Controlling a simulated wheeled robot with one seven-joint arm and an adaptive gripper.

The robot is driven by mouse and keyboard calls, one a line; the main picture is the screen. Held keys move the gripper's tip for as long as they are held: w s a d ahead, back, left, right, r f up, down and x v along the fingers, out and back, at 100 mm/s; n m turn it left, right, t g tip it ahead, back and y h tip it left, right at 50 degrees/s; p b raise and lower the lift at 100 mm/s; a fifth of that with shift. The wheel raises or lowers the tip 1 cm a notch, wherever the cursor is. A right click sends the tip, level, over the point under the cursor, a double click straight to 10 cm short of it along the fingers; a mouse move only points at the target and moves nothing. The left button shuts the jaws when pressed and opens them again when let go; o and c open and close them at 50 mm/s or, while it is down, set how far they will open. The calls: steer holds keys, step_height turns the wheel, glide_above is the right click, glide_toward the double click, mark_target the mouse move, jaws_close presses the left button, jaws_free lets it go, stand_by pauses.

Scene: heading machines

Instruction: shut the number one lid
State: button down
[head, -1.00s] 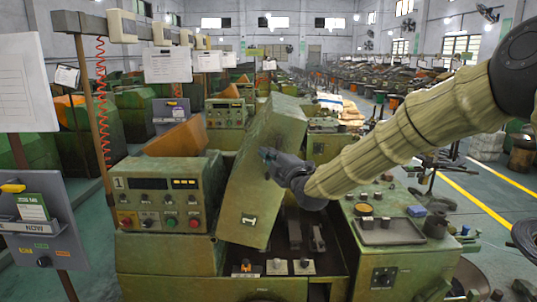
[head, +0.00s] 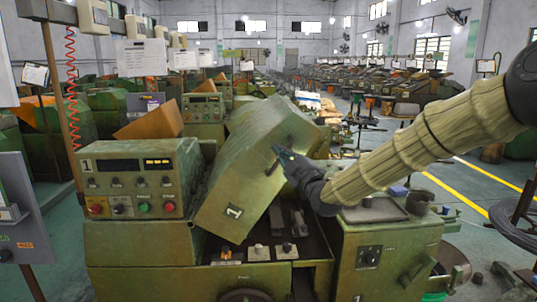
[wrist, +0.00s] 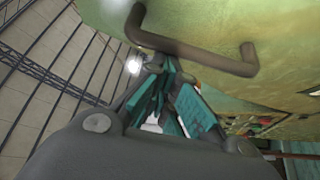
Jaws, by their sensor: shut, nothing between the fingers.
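The number one lid (head: 255,160) is a worn green cover marked with a 1 at its lower edge. It stands partly open, tilted to the right over the dark machine bed (head: 275,245). A dark bar handle (head: 272,166) sits on its right face; the handle also shows large in the wrist view (wrist: 190,48). My gripper (head: 281,153) is at that face, beside the handle. In the wrist view its teal-padded fingers (wrist: 175,95) are closed together close under the handle, with nothing held. Whether they touch the handle or lid is unclear.
The control panel (head: 137,180) marked 1 stands left of the lid. To the right is a green cabinet (head: 390,250) with a tray and small parts on top. Inside the bed are several small blocks and knobs.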

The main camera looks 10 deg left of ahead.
steer(key=w+d+f+m+t+h+b, duration=0.1)
steer(key=d+f+m+t+b, duration=0.1)
steer(key=d+f+m+b, duration=0.45)
steer(key=w+d+f+m+t+h+b, duration=0.1)
steer(key=w+d+f+t+b, duration=0.15)
steer(key=f+b, duration=0.8)
step_height(320, 180, down, 24)
steer(key=m+t+h+b, duration=0.3)
steer(key=m+h+b, duration=0.3)
steer(key=m+b, duration=0.3)
steer(key=shift+s+d+f+m, duration=0.15)
steer(key=shift+s+d+m, duration=0.25)
steer(key=shift+m, duration=0.15)
